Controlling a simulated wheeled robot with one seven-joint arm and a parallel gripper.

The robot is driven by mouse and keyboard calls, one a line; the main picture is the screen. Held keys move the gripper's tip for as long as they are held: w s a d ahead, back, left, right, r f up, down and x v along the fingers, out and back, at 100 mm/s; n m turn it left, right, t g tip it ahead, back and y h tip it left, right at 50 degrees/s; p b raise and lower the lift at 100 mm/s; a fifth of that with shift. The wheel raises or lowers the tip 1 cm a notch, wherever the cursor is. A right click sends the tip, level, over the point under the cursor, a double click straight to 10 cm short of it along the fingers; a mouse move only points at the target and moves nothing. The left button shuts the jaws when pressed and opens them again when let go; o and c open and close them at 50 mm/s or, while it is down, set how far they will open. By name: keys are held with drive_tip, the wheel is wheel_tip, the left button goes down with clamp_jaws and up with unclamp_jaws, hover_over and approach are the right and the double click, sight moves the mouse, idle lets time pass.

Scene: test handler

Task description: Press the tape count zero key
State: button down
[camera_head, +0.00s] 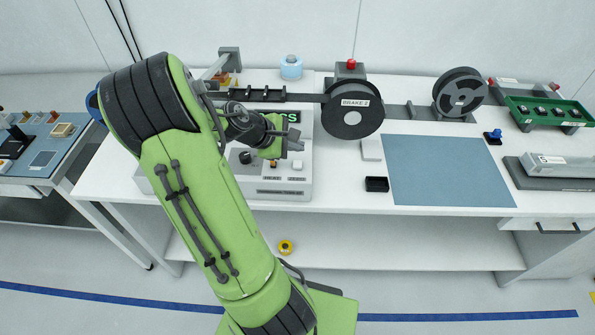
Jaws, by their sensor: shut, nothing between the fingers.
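A light grey control box (303,186) stands on the white bench, partly hidden behind my green arm. Its sloped front has a dark round knob (246,157), a dark-and-orange switch or key (273,163) and a white key (298,165) at the right. Small labels sit under the last two; the right one seems to read ZERO, but it is too small to be sure. A dark display with green characters (293,117) is partly covered by my wrist. My gripper (298,146) is shut and empty, in front of the box's upper right face, just above the white key in the picture. Contact cannot be told.
Behind the box runs a tape track with a reel marked BRAKE 2 (352,117) and another reel (460,94). A small black tray (376,184) and a blue mat (446,170) lie to the right. A green tray (547,116) stands far right. The mat is clear.

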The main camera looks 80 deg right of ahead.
sight(295, 165)
drive_tip(key=shift+f+b, duration=0.8)
drive_tip(key=shift+f, duration=0.9)
idle(0.5)
drive_tip(key=shift+f, duration=0.4)
drive_tip(key=shift+f+b, duration=0.45)
idle(0.4)
drive_tip(key=shift+r, duration=0.1)
drive_tip(key=shift+r+p, duration=0.8)
drive_tip(key=shift+p, duration=0.15)
wheel_tip(295, 165, up, 5)
drive_tip(key=p, duration=0.5)
drive_tip(key=shift+r, duration=0.15)
